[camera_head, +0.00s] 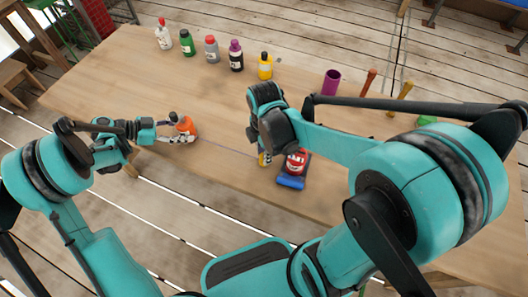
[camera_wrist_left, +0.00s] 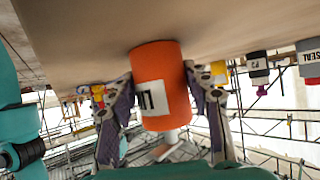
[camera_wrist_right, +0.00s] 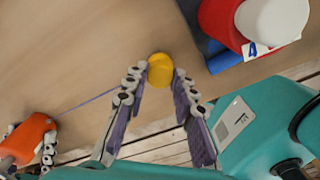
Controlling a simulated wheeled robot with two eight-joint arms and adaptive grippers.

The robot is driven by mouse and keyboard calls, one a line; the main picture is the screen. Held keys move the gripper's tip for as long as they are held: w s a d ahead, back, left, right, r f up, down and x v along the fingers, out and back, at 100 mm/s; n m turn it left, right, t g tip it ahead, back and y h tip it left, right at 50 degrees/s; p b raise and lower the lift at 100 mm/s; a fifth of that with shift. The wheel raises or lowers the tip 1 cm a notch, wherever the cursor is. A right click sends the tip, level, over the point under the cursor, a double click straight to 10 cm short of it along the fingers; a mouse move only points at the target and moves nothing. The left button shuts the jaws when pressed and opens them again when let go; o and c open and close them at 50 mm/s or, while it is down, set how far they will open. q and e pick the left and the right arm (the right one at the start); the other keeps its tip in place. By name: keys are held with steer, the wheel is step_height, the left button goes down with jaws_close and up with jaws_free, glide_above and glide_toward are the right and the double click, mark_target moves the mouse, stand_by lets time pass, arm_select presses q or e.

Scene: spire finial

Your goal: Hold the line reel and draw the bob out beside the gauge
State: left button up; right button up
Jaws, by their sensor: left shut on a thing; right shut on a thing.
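The orange line reel (camera_head: 186,124) with a white label stands near the table's front left edge. My left gripper (camera_wrist_left: 160,78) is shut on the reel, a finger on each side. My right gripper (camera_wrist_right: 160,78) is shut on a yellow round-topped piece, apparently the bob (camera_wrist_right: 160,68). In the head view the bob (camera_head: 264,159) shows below my right wrist, which hides most of that gripper. A thin purple-blue line runs across the table from the reel toward the bob. I cannot tell which thing is the gauge.
A red container with a white lid (camera_wrist_right: 275,18) stands just right of the bob, by a blue piece (camera_head: 290,183) at the front edge. Several bottles (camera_head: 211,49) line the back. A purple cup (camera_head: 331,82) stands farther right. The table's middle is clear.

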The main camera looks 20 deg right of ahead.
steer(key=shift+w+a, duration=0.1)
steer(key=shift+w+a+f, duration=0.25)
steer(key=shift+w+a, duration=0.1)
stand_by(0.6)
steer(key=shift+f, duration=0.35)
stand_by(0.4)
steer(key=o, duration=1)
step_height(320, 180, up, 12)
steer(key=shift+r, duration=0.1)
